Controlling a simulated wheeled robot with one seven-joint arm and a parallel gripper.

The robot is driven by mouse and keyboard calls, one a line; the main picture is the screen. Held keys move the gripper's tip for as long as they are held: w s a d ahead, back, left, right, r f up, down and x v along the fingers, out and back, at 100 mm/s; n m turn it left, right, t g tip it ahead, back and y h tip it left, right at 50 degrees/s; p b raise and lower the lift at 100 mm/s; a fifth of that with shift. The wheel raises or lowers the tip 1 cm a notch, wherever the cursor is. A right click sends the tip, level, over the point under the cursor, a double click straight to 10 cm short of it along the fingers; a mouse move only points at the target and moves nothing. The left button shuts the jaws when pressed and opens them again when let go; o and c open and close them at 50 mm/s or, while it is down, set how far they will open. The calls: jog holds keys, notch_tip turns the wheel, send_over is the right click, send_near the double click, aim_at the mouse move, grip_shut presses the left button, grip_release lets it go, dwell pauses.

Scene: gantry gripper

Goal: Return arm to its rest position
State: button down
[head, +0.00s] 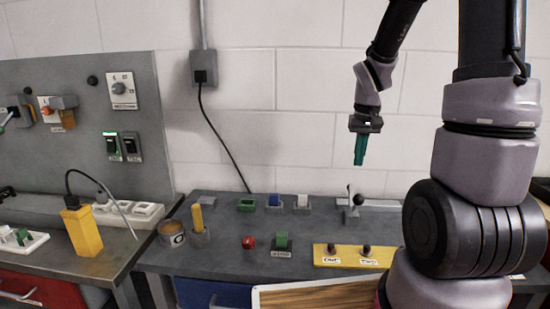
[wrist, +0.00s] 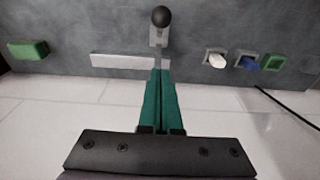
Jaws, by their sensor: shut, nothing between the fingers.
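My gripper (head: 360,150) hangs from my arm at the upper right of the head view, in front of the white block wall. Its two green fingers are shut together with nothing between them, pointing down and held above the back of the grey table (head: 225,268). In the wrist view the fingers (wrist: 161,82) reach up from the dark gripper body toward a lever with a black ball knob (wrist: 161,17). The lever (head: 357,201) stands on the table below my gripper in the head view. The fingers appear apart from it.
A grey panel (head: 65,140) and a yellow box (head: 82,232) are left. Space around my gripper is clear.

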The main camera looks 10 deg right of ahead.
jog(key=s+a+r+m+t+y, duration=0.1)
jog(key=s+a+r+t, duration=0.2)
jog(key=s+r, duration=0.4)
jog(key=s+a+r+t+y, duration=0.1)
jog(key=s+a+r+t, duration=0.1)
jog(key=s+r, duration=0.6)
jog(key=shift+s+a+r+m+t, duration=0.35)
jog(key=shift+a+r, duration=0.5)
jog(key=shift+r, duration=1.6)
